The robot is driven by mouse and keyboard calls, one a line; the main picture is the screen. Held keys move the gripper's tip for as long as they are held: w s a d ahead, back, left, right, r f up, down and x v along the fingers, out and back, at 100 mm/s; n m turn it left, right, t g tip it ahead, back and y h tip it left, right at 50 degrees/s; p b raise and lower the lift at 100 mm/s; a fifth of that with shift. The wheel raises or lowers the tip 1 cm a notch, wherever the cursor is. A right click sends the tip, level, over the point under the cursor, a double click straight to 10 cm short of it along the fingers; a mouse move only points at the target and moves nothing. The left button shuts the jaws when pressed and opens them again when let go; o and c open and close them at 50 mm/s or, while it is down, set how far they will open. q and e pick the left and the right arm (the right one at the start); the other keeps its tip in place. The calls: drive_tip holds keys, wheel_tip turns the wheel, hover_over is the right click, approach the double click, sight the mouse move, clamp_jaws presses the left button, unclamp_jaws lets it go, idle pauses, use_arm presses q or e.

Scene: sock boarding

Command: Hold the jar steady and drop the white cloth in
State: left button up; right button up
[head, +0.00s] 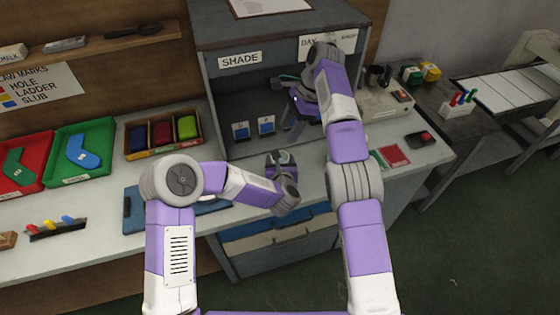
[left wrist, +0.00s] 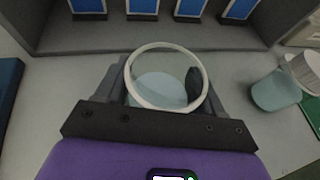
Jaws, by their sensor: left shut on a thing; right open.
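The jar (left wrist: 133,88) stands on the bench between my left gripper's fingers. It shows a pale round rim from above, with a pale bluish patch and a dark patch inside; I cannot tell what they are. My left gripper (head: 280,160) is shut on the jar in front of the grey cabinet. My right gripper (head: 291,122) is open, inside the cabinet front, behind and above the jar. I cannot make out the white cloth for certain. A pale teal cup-like thing (left wrist: 275,93) with a whitish ribbed piece (left wrist: 302,72) lies right of the jar.
The grey cabinet (head: 231,84) marked SHADE has blue cards along its floor. Red (head: 38,144) and green (head: 100,132) trays stand farther left. A red-and-green card (head: 394,156) lies to the right.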

idle(0.3)
use_arm(q)
drive_tip(key=o, duration=1.2)
drive_tip(key=shift+o, duration=0.2)
drive_tip(key=v, duration=1.2)
